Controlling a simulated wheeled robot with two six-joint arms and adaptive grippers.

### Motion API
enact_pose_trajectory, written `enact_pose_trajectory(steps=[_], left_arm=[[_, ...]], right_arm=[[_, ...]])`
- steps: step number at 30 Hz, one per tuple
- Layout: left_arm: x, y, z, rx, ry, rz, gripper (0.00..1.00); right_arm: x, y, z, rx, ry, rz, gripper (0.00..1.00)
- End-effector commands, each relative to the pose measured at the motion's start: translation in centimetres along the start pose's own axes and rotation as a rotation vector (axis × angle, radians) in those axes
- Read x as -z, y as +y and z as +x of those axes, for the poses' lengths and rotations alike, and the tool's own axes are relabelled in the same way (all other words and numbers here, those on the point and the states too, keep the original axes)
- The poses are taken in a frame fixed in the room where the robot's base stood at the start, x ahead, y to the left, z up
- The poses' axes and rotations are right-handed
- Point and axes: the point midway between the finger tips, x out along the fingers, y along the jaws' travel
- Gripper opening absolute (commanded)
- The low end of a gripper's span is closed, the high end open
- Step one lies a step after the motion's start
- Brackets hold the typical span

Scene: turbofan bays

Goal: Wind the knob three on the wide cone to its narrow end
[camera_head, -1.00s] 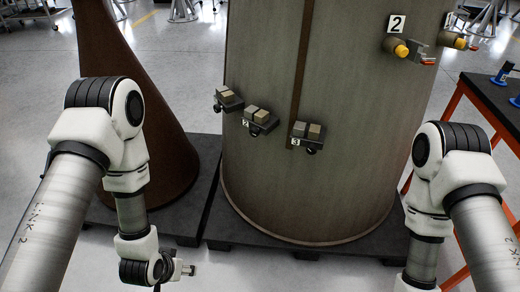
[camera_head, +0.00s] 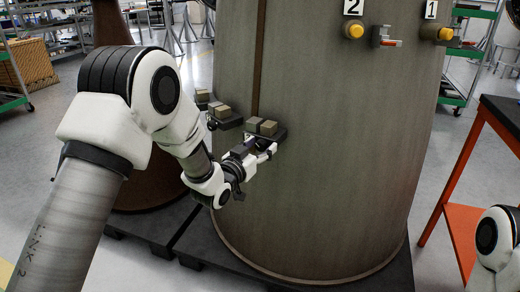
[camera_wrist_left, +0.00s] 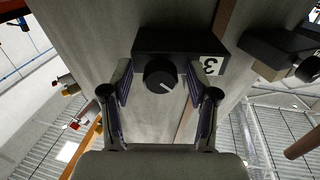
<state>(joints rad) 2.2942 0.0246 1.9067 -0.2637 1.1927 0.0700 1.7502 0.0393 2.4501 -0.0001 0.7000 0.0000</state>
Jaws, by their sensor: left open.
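The wide cone (camera_head: 335,150) is the big grey-brown body in the middle of the head view. Knob three (camera_wrist_left: 160,76) is a round black knob with a white pointer line, on a dark block (camera_wrist_left: 175,42) with a "3" label (camera_wrist_left: 211,65) in the left wrist view. The line points to the lower right there. My left gripper (camera_head: 268,150) is at this block's underside in the head view, where the knob is hidden. In the wrist view the open fingers (camera_wrist_left: 160,80) stand on either side of the knob, with gaps visible. My right gripper is out of view.
A similar block with its own knob (camera_wrist_left: 308,68) sits close beside in the wrist view. Yellow knobs (camera_head: 354,30) with labels 2 and 1 are higher on the cone. A dark pallet (camera_head: 385,270) lies under it. An orange-legged table (camera_head: 462,205) stands right.

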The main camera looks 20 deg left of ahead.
Motion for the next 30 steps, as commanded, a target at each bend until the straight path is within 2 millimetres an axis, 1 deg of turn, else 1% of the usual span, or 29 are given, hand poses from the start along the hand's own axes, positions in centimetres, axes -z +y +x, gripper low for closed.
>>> enact_pose_trajectory(steps=[5,6,8,9,11,23,30], left_arm=[[-0.02,0.00,0.08,0.000,-0.001,0.000,0.60],[-0.03,0.00,0.08,0.000,-0.001,0.000,0.56],[-0.04,-0.01,0.07,0.000,-0.001,0.000,0.35],[-0.04,-0.01,0.06,0.000,-0.001,0.000,0.21],[-0.04,-0.01,0.06,0.000,-0.001,0.000,0.00],[-0.04,0.00,0.05,0.000,-0.001,0.030,0.00],[-0.05,0.02,0.05,0.000,0.000,0.142,0.00]], right_arm=[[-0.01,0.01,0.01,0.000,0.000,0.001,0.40],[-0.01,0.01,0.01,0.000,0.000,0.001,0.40],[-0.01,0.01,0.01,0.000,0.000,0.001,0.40],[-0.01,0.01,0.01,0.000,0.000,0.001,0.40],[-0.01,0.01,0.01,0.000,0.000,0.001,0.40],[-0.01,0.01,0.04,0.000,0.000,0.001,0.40],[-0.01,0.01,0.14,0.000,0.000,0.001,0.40]])
